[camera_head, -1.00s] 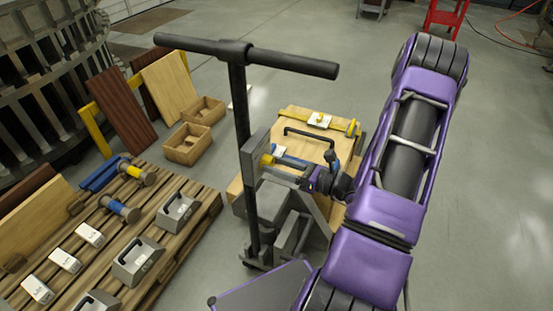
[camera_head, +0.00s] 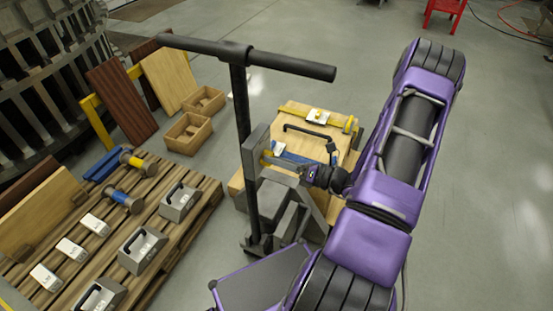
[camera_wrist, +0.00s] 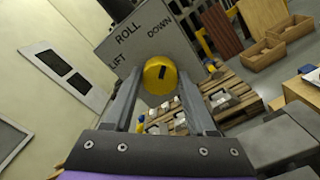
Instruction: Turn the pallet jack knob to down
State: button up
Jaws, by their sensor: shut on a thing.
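The pallet jack (camera_head: 240,95) stands upright in the middle of the head view, with a black T-handle and a grey plate on its column. The grey plate (camera_wrist: 185,45) in the wrist view reads LIFT, ROLL and DOWN. The round yellow knob (camera_wrist: 158,78) sits in front of it with a short dark mark on its face; which label the mark points at is hard to tell. My gripper (camera_wrist: 160,85) has one finger on each side of the knob and is shut on it. In the head view my gripper (camera_head: 272,160) reaches the plate from the right, and the knob is mostly hidden.
A wooden pallet (camera_head: 205,208) with grey weights and white blocks lies at left. Two small wooden boxes (camera_head: 188,146) stand behind it. A wooden crate (camera_head: 340,112) stands just behind the jack. Open floor (camera_head: 490,170) is at right.

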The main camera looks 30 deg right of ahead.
jog(key=o, duration=1.4)
jog(key=shift+c, duration=0.2)
jog(key=shift+s, duration=0.1)
jog(key=v, duration=1.7)
jog(key=shift+b, duration=0.3)
jog(key=shift+s+r, duration=0.1)
